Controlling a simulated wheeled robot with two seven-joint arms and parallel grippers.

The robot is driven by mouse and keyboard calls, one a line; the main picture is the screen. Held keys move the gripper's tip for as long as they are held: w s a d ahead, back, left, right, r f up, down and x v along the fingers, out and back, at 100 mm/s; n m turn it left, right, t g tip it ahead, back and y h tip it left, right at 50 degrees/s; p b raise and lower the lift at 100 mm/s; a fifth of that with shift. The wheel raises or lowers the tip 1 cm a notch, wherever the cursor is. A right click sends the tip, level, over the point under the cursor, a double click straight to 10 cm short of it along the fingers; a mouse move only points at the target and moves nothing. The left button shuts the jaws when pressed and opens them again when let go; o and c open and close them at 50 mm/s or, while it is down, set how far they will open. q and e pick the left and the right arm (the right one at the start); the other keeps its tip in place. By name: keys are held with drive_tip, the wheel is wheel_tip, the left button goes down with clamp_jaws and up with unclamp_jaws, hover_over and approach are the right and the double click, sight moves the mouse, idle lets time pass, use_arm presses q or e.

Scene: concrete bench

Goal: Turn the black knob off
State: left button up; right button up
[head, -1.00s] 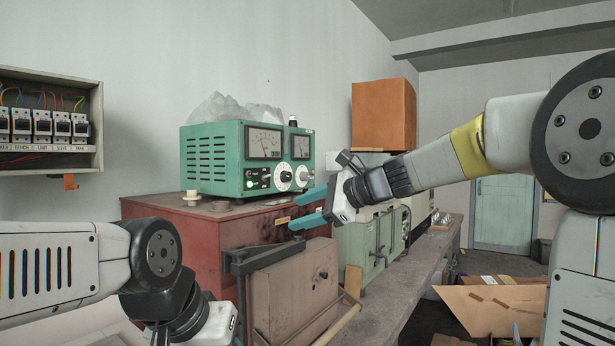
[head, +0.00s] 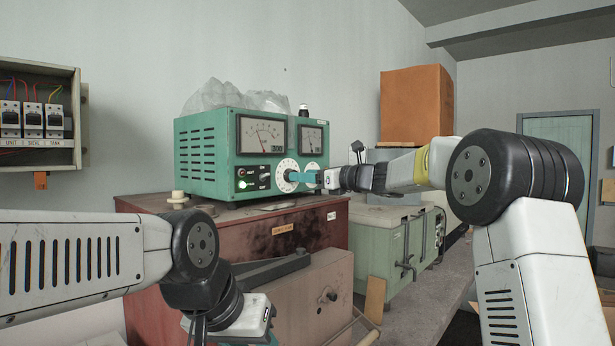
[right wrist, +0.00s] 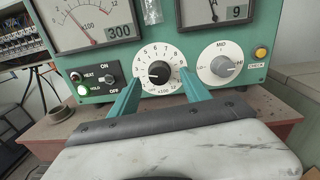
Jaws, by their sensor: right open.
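The black knob (right wrist: 158,70) sits at the centre of a white numbered dial (right wrist: 160,58) on the front of a green meter box (head: 205,155). In the right wrist view its white pointer mark points left. My right gripper (right wrist: 160,82) is open, with one teal finger on each side of the knob, over the dial's lower edges. I cannot tell whether the fingers touch it. In the head view the right gripper (head: 293,177) covers the knob. My left gripper (head: 255,325) is low in the head view, away from the box; its jaws are not clear.
A grey knob (right wrist: 222,66) on a second dial and an amber button (right wrist: 260,52) are right of the black knob. The box stands on a red cabinet (head: 150,240).

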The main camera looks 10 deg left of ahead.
drive_tip(key=shift+x, duration=1.7)
drive_tip(key=shift+c, duration=0.4)
drive_tip(key=shift+s, duration=0.1)
clamp_jaws()
